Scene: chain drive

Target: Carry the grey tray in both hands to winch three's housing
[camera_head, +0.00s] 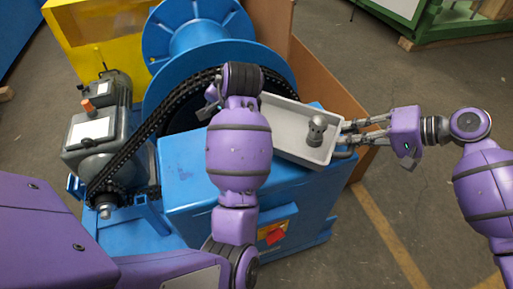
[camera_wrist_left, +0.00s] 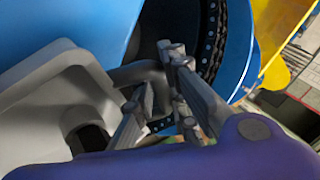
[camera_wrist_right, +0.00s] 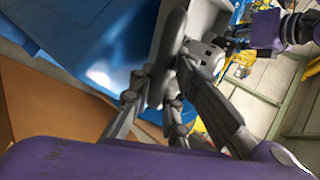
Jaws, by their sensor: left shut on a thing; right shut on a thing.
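The grey tray (camera_head: 288,124) is over the top of the blue housing (camera_head: 190,185), in front of the big blue drum. I cannot tell whether it touches the housing. A dark grey metal part (camera_head: 316,130) stands in its right end; a dark rounded part also shows in the tray in the left wrist view (camera_wrist_left: 88,137). My right gripper (camera_head: 348,132) is shut on the tray's right handle (camera_wrist_right: 166,50). My left gripper (camera_wrist_left: 155,88) is shut on the left handle (camera_wrist_left: 138,73); in the head view my left arm hides most of this grip.
A black chain (camera_head: 150,130) runs from the motor (camera_head: 92,135) to the blue drum (camera_head: 195,38), close to my left gripper. A brown panel (camera_head: 305,75) stands behind the tray and a yellow panel (camera_head: 90,40) at back left. Open floor lies at right.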

